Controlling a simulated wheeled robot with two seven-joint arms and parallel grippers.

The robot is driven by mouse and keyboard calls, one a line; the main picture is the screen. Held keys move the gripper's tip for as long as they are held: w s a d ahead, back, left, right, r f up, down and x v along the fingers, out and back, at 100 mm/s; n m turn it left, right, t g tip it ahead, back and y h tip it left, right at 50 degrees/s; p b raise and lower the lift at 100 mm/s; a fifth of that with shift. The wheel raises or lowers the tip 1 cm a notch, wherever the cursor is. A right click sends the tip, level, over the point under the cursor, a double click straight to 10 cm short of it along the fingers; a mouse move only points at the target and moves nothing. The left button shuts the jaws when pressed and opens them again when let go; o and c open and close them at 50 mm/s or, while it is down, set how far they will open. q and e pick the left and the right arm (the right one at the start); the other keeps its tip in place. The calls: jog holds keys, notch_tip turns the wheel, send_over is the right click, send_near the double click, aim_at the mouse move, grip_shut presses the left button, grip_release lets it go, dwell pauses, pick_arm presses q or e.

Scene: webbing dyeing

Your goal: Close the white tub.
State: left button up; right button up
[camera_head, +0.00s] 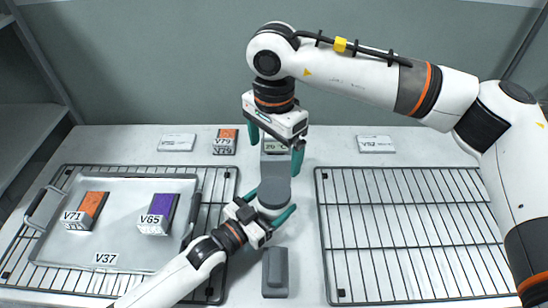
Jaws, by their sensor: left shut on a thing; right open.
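The white tub (271,213) stands mid-table, and only part of its pale wall shows. A grey piece with a rounded front (273,190) covers the view of its top; I cannot tell whether this is its lid or how it sits. My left gripper (268,206) comes from the lower left and is shut on the tub, with teal fingers on either side of it. My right gripper (274,147) points down just behind, open, its fingers apart on either side of a small display. I cannot tell whether they touch anything.
The grey display unit (275,146) reads about 20 °C. A dark grey block (275,272) lies in front. At left, a metal tray (115,258) on a wire rack holds an orange box (86,210) and a purple box (158,213). The right wire rack (410,235) is empty.

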aim_at(261, 211)
pick_arm(q)
jog(key=o, duration=1.9)
jog(key=shift+o, duration=0.2)
jog(key=shift+s+a, duration=0.25)
jog(key=b+v, duration=0.1)
jog(key=v, duration=0.6)
jog(key=shift+r, duration=0.1)
